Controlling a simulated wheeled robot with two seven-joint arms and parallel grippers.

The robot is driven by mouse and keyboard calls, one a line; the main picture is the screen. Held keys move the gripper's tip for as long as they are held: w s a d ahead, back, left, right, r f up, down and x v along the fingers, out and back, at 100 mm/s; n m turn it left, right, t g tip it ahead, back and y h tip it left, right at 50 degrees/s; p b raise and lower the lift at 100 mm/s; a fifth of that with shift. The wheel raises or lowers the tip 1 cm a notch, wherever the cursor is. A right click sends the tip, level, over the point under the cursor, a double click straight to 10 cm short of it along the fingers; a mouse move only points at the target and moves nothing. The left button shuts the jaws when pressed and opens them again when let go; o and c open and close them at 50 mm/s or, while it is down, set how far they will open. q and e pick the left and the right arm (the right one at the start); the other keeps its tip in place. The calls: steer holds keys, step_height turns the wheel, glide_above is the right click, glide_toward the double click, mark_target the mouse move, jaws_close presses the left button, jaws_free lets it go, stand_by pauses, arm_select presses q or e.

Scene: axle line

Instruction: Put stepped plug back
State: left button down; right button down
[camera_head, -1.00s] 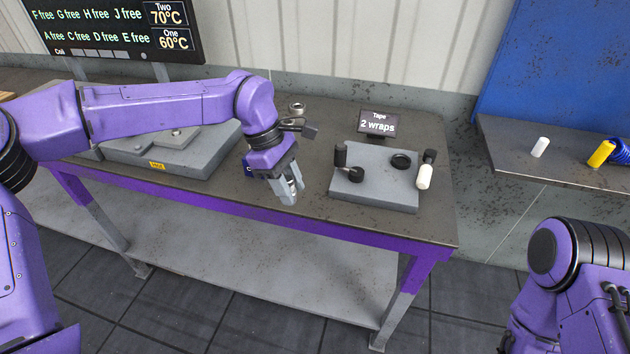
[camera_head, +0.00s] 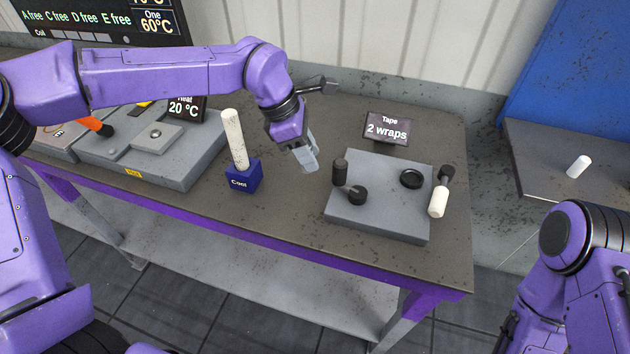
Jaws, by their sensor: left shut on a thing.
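My left gripper (camera_head: 309,160) is above the bench, between the blue Cool block and the grey tape fixture. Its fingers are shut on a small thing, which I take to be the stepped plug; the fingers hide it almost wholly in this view. The blue Cool block (camera_head: 243,178) stands to the left of the gripper with a white cylinder (camera_head: 234,139) upright in it. The grey tape fixture (camera_head: 378,222) lies to the right and carries black posts and a black ring (camera_head: 411,179). My right gripper is not in view.
A heating unit (camera_head: 185,165) with an orange-handled lever (camera_head: 95,124) stands at the left. A black-and-white piece (camera_head: 439,201) is at the fixture's right edge. A Tape sign (camera_head: 387,127) stands behind it. A side shelf (camera_head: 540,155) holds a white cylinder (camera_head: 578,166).

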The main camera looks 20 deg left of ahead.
arm_select(q)
steer(key=f+p, duration=0.1)
steer(key=f, duration=0.7)
steer(key=shift+s+f+p, duration=0.2)
steer(key=shift+f+p, duration=0.2)
steer(key=shift+w+f, duration=0.1)
steer(key=shift+f, duration=0.35)
steer(key=shift+f, duration=0.15)
steer(key=c, duration=0.8)
jaws_free()
steer(key=shift+o, duration=0.2)
